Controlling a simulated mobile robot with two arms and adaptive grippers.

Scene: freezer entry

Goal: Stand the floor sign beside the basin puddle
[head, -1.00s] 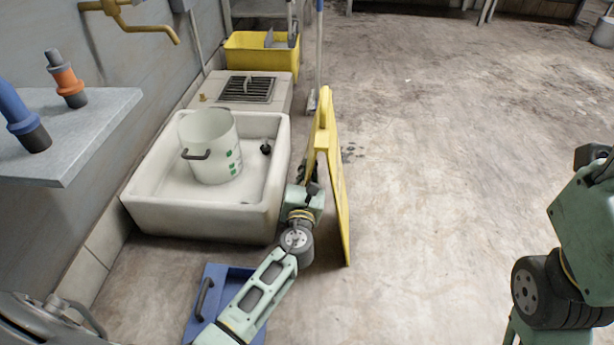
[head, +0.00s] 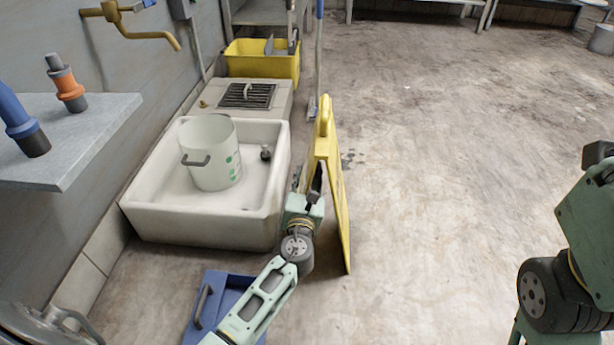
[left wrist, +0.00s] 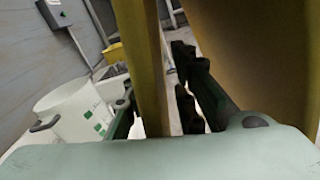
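The yellow floor sign (head: 335,190) is upright, just right of the white basin (head: 205,228), with its panels close together. Whether its foot bears on the floor I cannot tell. My left gripper (head: 313,180) is at the sign's basin side. In the left wrist view a yellow sign panel (left wrist: 145,60) passes between my left fingers (left wrist: 155,100); a gap shows between it and the right-hand finger, so the gripper looks open around it. My right gripper is out of view.
A white bucket (head: 215,165) stands in the basin. Behind are a drain grate (head: 245,95), a yellow bin (head: 262,62) and an upright pole (head: 318,60). The floor to the right is clear.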

